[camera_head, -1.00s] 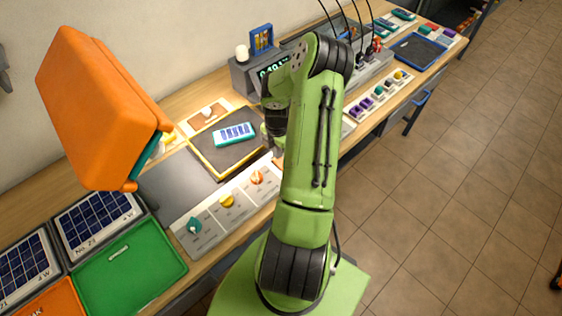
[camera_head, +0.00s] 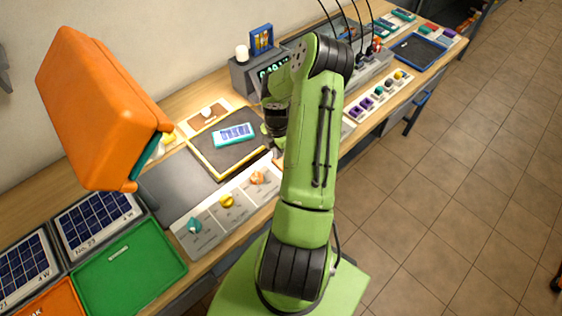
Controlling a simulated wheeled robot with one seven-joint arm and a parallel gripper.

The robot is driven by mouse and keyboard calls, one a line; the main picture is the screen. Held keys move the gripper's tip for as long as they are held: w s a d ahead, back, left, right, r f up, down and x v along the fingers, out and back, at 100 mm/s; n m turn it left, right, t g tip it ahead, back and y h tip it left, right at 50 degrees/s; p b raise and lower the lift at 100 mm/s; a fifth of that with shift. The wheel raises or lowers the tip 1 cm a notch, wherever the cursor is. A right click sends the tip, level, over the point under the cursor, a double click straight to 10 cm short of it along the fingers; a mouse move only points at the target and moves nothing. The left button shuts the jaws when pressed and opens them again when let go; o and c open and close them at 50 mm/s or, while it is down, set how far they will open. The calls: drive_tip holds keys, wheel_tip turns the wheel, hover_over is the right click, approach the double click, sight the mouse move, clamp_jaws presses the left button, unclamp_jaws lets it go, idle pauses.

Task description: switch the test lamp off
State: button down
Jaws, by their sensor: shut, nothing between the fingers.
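A small white lamp-like dome (camera_head: 242,53) stands on the grey box with a green digital display; I cannot tell whether it is lit. A white round knob (camera_head: 206,111) sits on a brown plate near the wall. A grey panel (camera_head: 228,217) at the bench's front edge carries a teal knob (camera_head: 194,225), a yellow knob (camera_head: 226,201) and an orange knob (camera_head: 257,177). Its labels are too small to read. My gripper (camera_head: 278,151) points down beyond my forearm, right of the black-and-yellow tray; its fingers are mostly hidden and it appears shut and empty.
A large orange case (camera_head: 98,110) looms at the left. A teal device (camera_head: 233,134) lies on the yellow-edged tray (camera_head: 212,171). Solar panels (camera_head: 98,222) and a green tray (camera_head: 130,272) are at front left. Cables hang at the back.

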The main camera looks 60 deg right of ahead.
drive_tip(key=shift+f+b, duration=0.85)
drive_tip(key=shift+f, duration=0.1)
idle(0.7)
drive_tip(key=shift+r+p, duration=2.3)
drive_tip(key=shift+r, duration=1.35)
drive_tip(key=shift+f, duration=0.15)
